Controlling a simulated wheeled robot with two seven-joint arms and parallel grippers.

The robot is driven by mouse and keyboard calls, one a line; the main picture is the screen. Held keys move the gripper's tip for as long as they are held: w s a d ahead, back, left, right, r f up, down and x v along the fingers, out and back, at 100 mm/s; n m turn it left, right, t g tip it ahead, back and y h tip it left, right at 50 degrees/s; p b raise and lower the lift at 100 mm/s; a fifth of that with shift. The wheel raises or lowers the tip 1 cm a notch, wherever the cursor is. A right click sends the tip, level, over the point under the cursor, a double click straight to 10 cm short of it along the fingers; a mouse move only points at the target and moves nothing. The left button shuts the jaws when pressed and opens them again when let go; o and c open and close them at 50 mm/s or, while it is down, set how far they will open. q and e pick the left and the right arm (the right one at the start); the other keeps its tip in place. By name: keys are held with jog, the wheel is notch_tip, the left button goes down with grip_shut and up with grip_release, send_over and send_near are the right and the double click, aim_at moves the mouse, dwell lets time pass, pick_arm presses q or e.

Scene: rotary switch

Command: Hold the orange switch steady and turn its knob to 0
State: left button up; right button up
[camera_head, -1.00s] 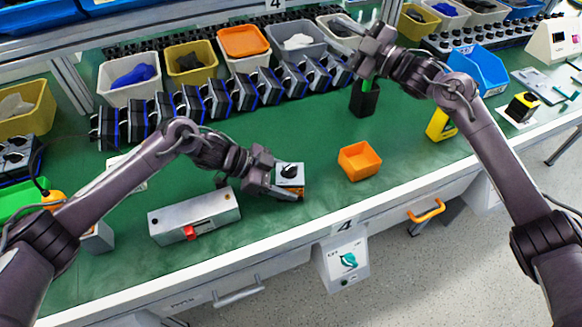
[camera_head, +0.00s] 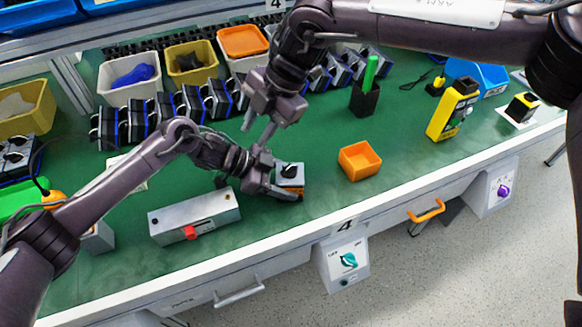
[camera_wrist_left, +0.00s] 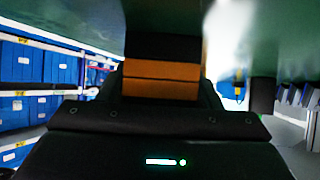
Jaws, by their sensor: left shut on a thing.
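The orange switch (camera_head: 291,182) stands on the green table near its front edge, with a pale top plate and a black knob (camera_head: 289,169). My left gripper (camera_head: 283,189) is shut on the switch from the left, low on its body. In the left wrist view the orange body (camera_wrist_left: 162,80) fills the space between the fingers. My right gripper (camera_head: 258,129) is in the air above and to the left of the switch, pointing down. Its two fingers are apart with nothing between them, and it does not touch the knob. The knob's exact setting is too small to read.
A grey metal box with a red part (camera_head: 194,216) lies left of the switch. An orange bin (camera_head: 360,160) stands to its right. A black holder with a green item (camera_head: 365,98) is behind the bin. A row of black-and-blue units lines the back.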

aim_at(290, 167)
jog(key=d+m+h, duration=0.1)
jog(key=d+h, duration=0.4)
jog(key=d, duration=0.1)
jog(key=shift+t, duration=0.4)
jog(key=shift+s+f, duration=0.2)
jog(key=shift+f, duration=2.15)
jog(key=shift+s+f, duration=0.15)
jog(key=shift+f, duration=2.2)
grip_shut()
